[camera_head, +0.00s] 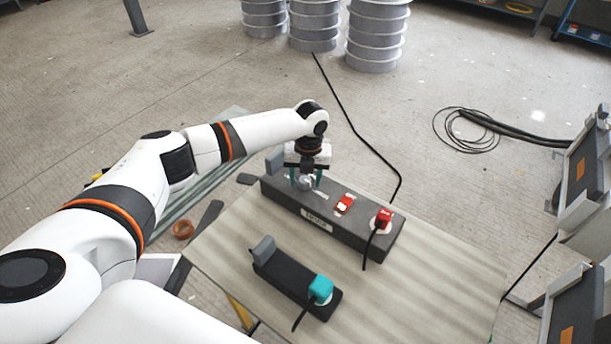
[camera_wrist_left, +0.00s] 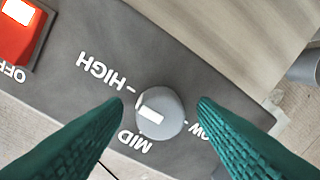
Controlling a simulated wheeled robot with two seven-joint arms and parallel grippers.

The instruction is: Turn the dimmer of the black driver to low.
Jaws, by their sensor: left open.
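The black driver (camera_head: 330,224) is a long dark box on the table, with a red rocker switch (camera_head: 345,204) in its middle. Its dimmer is a round grey knob (camera_wrist_left: 168,101) with a white mark; it also shows in the head view (camera_head: 305,183). The wrist view has HIGH at the knob's upper left, MID below and LOW at the right, partly hidden by a finger. The mark sits on the knob's left side, between HIGH and MID. My left gripper (camera_wrist_left: 160,108) is open, its green fingers either side of the knob with gaps. My right gripper is out of view.
A red plug (camera_head: 382,217) with a black cable sits at the driver's right end. A smaller black strip (camera_head: 290,281) with a teal plug (camera_head: 320,288) lies nearer on the table (camera_head: 440,285). The table's right side is clear.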

